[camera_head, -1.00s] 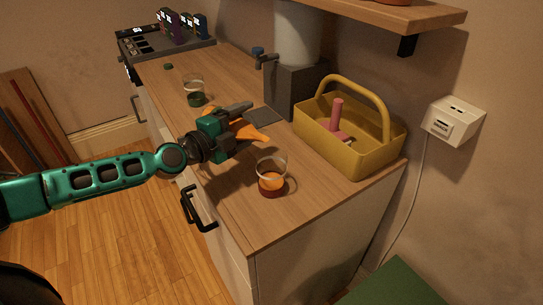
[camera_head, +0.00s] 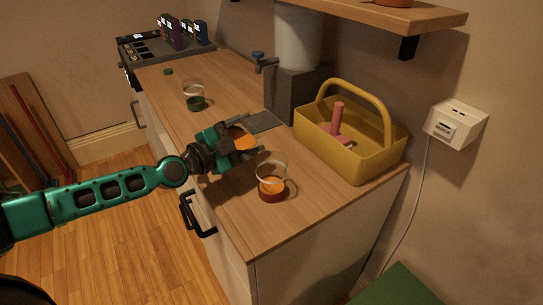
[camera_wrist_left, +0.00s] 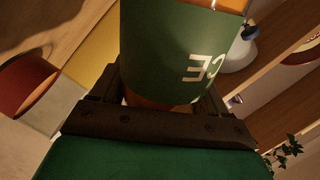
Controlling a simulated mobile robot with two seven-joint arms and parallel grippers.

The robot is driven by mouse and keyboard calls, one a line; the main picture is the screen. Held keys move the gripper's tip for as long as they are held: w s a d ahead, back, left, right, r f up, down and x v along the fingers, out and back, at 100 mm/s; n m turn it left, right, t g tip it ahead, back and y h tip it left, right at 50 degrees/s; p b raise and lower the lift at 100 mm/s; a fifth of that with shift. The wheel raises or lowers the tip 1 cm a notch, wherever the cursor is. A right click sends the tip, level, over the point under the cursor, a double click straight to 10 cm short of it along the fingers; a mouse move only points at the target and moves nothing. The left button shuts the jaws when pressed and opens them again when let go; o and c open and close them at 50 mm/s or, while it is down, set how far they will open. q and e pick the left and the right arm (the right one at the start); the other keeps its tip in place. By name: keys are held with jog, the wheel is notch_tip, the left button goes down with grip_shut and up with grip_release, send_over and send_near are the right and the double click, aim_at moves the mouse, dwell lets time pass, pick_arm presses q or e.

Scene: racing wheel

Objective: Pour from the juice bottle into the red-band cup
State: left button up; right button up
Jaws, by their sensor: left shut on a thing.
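My left gripper (camera_head: 243,143) is shut on the juice bottle (camera_head: 240,135), above the counter and to the upper left of the red-band cup in the head view. The bottle's orange body shows between the fingers; much of it is hidden and its exact tilt is hard to judge. In the left wrist view the bottle's green label (camera_wrist_left: 178,50) fills the space between the fingers. The clear red-band cup (camera_head: 271,188) stands upright near the counter's front end, with orange juice inside. It also shows at the left of the wrist view (camera_wrist_left: 22,85). My right gripper is not in view.
A clear cup with a green band (camera_head: 195,102) stands farther back on the wooden counter (camera_head: 300,204). A yellow basket (camera_head: 365,155) with a pink item sits at right. A grey dispenser (camera_head: 290,92) stands behind. A shelf (camera_head: 400,14) overhangs at upper right.

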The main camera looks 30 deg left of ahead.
aim_at(248, 126)
pick_arm(q)
jog(key=shift+d+r+n+p, duration=0.3)
jog(key=shift+r+n+p, duration=0.1)
jog(key=shift+r+n, duration=0.35)
jog(key=shift+s+d+r+n, duration=0.1)
jog(key=shift+d+r+n, duration=0.05)
jog(key=shift+r+n, duration=0.6)
jog(key=shift+a+f+n+b, duration=0.2)
jog(key=shift+f+n+b, duration=0.45)
jog(key=shift+b, duration=0.35)
jog(key=shift+a+r+n+b, duration=0.15)
jog(key=shift+a+n+b, duration=0.15)
jog(key=shift+n, duration=0.65)
jog(key=n+b, duration=0.2)
jog(key=n, duration=0.1)
jog(key=shift+w+a+f+n+t+h, duration=0.15)
jog(key=shift+w+f+n+t+h, duration=0.05)
jog(key=shift+n+t+h, duration=0.1)
notch_tip(248, 126, up, 5)
jog(key=p, duration=0.4)
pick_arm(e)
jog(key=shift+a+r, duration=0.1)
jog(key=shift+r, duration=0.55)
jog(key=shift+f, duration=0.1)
